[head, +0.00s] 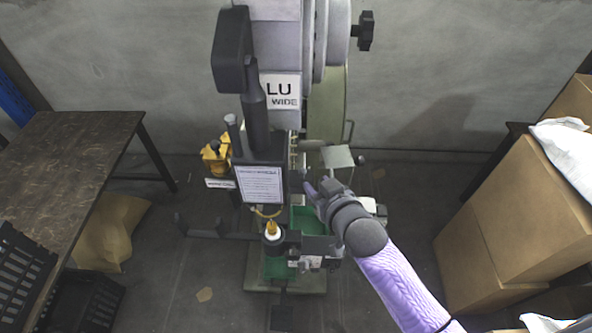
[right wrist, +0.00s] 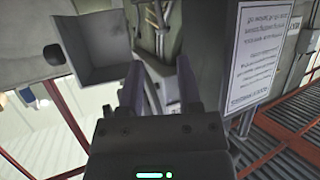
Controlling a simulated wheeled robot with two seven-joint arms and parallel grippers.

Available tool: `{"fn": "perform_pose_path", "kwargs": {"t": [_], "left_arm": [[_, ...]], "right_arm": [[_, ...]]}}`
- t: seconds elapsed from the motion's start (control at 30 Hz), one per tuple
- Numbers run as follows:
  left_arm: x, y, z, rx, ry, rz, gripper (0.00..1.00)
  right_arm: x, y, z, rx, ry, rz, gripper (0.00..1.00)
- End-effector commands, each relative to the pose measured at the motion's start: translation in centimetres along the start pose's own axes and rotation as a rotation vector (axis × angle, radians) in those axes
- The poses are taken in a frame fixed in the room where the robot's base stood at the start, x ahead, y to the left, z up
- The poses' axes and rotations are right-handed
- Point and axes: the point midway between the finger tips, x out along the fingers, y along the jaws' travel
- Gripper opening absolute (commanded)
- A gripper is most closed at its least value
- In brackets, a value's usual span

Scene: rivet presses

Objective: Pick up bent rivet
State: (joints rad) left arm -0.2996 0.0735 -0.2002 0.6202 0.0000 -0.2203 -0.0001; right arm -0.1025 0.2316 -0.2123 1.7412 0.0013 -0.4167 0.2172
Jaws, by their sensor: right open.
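I cannot make out a bent rivet in either view. My right gripper (head: 313,190) reaches in from the lower right to the working area of the rivet press (head: 275,45). In the right wrist view, my right gripper (right wrist: 160,88) is open, its two dark fingers apart with nothing visible held between them. Beyond the fingers are thin metal rods and the press body. A grey square metal tray (right wrist: 92,50) is to the left of the fingers. My left gripper is not in view.
A green bin (head: 312,222) sits just below the right gripper. A sign board (head: 260,184) is close to its left; it also shows in the wrist view (right wrist: 262,50). A dark table (head: 75,150) stands left, cardboard boxes (head: 515,215) right. Floor between is mostly clear.

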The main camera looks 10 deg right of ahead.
Motion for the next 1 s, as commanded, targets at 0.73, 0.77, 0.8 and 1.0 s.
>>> {"fn": "perform_pose_path", "kwargs": {"t": [0.73, 0.77, 0.8, 1.0], "left_arm": [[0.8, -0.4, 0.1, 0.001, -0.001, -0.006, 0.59], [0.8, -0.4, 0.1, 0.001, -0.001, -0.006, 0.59], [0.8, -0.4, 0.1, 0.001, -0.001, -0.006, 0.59], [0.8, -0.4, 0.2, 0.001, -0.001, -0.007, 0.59]], "right_arm": [[6.2, -0.2, 0.0, -0.001, -0.002, -0.001, 0.10], [6.2, -0.2, 0.0, -0.001, -0.002, -0.001, 0.04], [6.2, -0.2, 0.0, -0.001, -0.002, 0.000, 0.00], [6.2, -0.2, 0.0, -0.001, -0.002, 0.000, 0.00]]}}
